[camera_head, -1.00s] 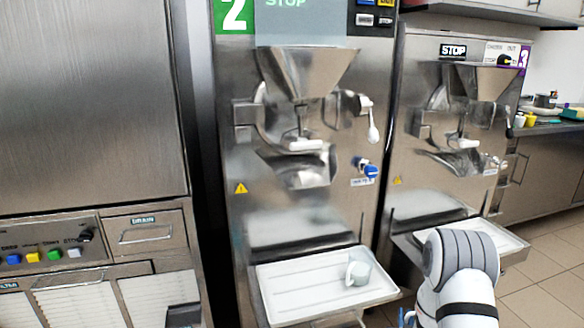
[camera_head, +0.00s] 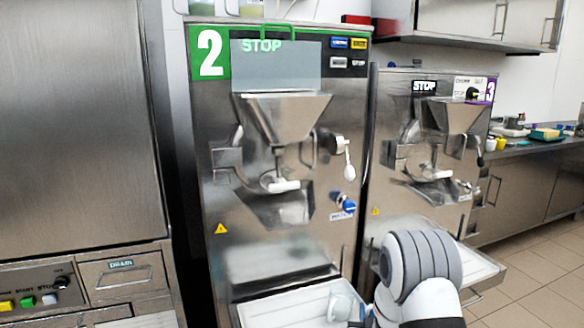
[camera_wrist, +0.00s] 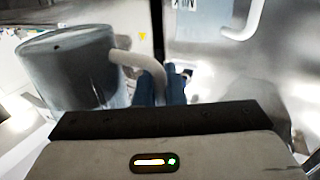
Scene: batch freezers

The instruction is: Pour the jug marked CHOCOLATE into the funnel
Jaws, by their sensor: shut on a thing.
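A pale grey jug (camera_head: 341,303) is at the right part of the front tray of machine 2, low in the head view. The wrist view shows it close up as a grey, round jug (camera_wrist: 68,75) with a curved handle (camera_wrist: 138,66). My gripper (camera_wrist: 162,86) has its blue fingers shut at the handle, to the right of the jug's body. I cannot read any CHOCOLATE marking on it. The steel funnel (camera_head: 286,117) is on the upper front of machine 2, above and to the left of the jug. Whether the jug touches the tray is unclear.
A white tray (camera_head: 262,312) juts from machine 2. A white-knobbed lever (camera_head: 347,158) and a blue knob (camera_head: 349,201) stick out right of the funnel. Machine 3 has its own funnel (camera_head: 452,117) and tray (camera_head: 478,268). Containers (camera_head: 251,8) stand on top of machine 2.

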